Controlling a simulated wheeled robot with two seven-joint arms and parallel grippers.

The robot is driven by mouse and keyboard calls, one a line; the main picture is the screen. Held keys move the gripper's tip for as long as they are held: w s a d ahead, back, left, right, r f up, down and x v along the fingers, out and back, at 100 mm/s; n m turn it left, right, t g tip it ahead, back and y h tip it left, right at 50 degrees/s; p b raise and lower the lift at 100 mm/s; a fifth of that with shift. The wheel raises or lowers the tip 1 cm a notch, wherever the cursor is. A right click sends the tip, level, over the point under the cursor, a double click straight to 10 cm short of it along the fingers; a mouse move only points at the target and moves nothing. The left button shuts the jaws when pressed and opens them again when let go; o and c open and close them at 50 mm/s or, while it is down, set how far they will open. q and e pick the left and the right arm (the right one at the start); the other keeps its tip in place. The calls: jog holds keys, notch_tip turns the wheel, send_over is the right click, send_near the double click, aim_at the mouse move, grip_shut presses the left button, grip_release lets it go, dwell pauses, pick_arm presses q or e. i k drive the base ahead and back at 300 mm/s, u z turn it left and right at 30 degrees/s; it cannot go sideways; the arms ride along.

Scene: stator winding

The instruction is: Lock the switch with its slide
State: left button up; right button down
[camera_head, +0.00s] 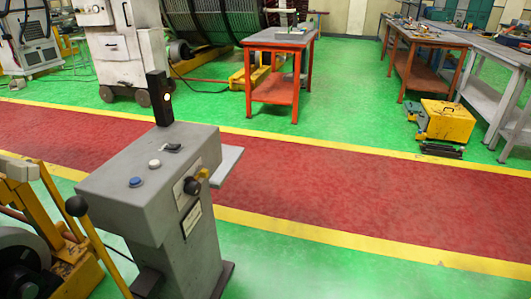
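A grey control pedestal (150,190) stands in the left half of the head view. On its right-hand face is a black rotary switch (192,186) with a small yellow piece (203,174) beside it, which may be the slide. Whether the yellow piece engages the switch is too small to tell. The sloped top carries a blue button (136,182), a white button (154,163) and a small black switch or lever (173,148). A black upright post (159,98) with a light round spot rises at the back. Neither of my grippers is in view.
A yellow machine (60,255) with a black ball-topped lever (76,206) stands close left of the pedestal. A grey shelf (226,165) juts from the pedestal's right side. The red walkway (370,195) is clear. Red-legged tables (280,40) and a yellow box (447,120) stand beyond.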

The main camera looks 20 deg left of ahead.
aim_at(204, 173)
jog(key=u, duration=0.25)
jog(key=i, duration=0.9)
jog(key=u, duration=1.15)
jog(key=i, duration=0.45)
jog(key=u, duration=0.5)
